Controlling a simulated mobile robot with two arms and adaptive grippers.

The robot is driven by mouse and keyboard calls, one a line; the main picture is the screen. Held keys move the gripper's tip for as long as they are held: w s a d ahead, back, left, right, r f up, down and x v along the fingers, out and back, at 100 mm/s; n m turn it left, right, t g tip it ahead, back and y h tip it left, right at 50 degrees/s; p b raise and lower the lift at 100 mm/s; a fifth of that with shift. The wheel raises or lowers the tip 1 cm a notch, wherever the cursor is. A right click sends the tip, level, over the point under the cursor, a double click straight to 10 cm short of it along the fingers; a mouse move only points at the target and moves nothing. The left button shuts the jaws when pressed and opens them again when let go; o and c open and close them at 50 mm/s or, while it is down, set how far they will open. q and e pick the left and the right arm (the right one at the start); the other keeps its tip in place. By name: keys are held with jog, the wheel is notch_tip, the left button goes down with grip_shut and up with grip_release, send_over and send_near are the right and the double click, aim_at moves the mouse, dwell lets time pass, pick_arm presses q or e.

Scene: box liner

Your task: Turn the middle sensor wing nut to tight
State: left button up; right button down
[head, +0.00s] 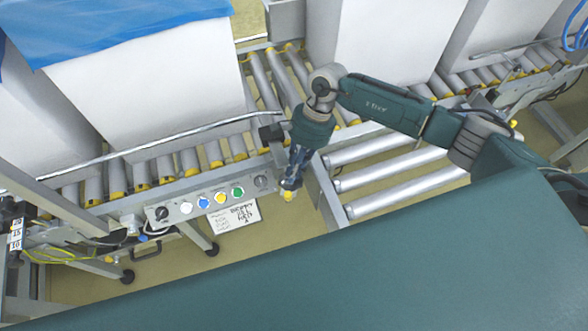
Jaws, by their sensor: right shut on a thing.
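My right gripper (291,183) reaches down at the front rail, just right of the button panel. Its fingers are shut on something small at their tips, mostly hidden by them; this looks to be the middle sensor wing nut. A small yellow piece (288,196) shows right at the fingertips. The wing nut's wings and its angle cannot be made out. A dark block (271,133) on the rail sits beside the gripper's wrist; I cannot tell if it is the sensor. My left gripper is not in view.
A button panel (183,208) with coloured buttons and a knob lies left of the gripper, with a handwritten sign (234,216) below it. Conveyor rollers (385,170) run to the right. White boxes (145,98), one with a blue liner (95,22), stand behind.

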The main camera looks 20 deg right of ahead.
jog(key=m, duration=0.1)
jog(key=m+t, duration=0.1)
jog(key=shift+s+m+y, duration=0.2)
jog(key=shift+m+y, duration=0.1)
jog(key=m+t, duration=0.1)
jog(key=m, duration=0.1)
jog(key=shift+s+a+m, duration=0.1)
jog(key=shift+s+m, duration=0.05)
jog(key=shift+m, duration=0.15)
jog(key=m+t, duration=0.1)
jog(key=m, duration=0.1)
jog(key=m+t, duration=0.1)
jog(key=m, duration=0.2)
jog(key=shift+s+a+r, duration=0.1)
jog(key=shift+s+a, duration=0.05)
jog(key=shift+m, duration=0.4)
jog(key=c, duration=2.1)
grip_release()
jog(key=v, duration=1.2)
jog(key=shift+s+a, duration=0.15)
jog(key=shift+a, duration=0.05)
